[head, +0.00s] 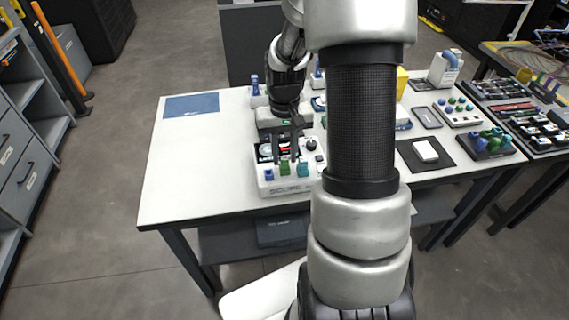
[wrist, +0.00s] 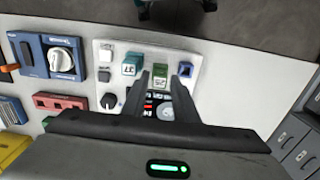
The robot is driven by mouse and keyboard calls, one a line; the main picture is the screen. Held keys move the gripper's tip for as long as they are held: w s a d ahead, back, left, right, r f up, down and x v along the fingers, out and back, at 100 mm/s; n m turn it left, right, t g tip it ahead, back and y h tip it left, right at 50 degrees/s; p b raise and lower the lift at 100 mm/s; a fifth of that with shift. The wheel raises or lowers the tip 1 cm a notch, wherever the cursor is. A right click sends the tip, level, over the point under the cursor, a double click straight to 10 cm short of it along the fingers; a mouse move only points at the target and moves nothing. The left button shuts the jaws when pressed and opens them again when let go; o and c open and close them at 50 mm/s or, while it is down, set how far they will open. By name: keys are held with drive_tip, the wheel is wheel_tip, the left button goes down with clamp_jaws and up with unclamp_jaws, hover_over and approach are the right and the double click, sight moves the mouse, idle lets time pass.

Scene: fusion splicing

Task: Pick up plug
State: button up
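A white device marked SCOPE (head: 290,187) stands on the white table, with three plugs along its front edge. The blue plug (head: 269,174) is at the left, the green plug (head: 284,168) in the middle and the teal plug (head: 303,169) at the right. In the wrist view, the teal plug (wrist: 131,65), green plug (wrist: 161,82) and blue plug (wrist: 185,70) run left to right. My gripper (wrist: 165,76) is open over the device. Its fingertips appear on either side of the green plug; I cannot tell whether they touch it.
In the wrist view, a blue unit with a white knob (wrist: 60,58) and a red block (wrist: 60,101) lie left of the device. In the head view, a blue mat (head: 191,105) lies at the table's left. The table's left front is clear.

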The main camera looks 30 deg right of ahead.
drive_tip(key=shift+f, duration=0.15)
clamp_jaws()
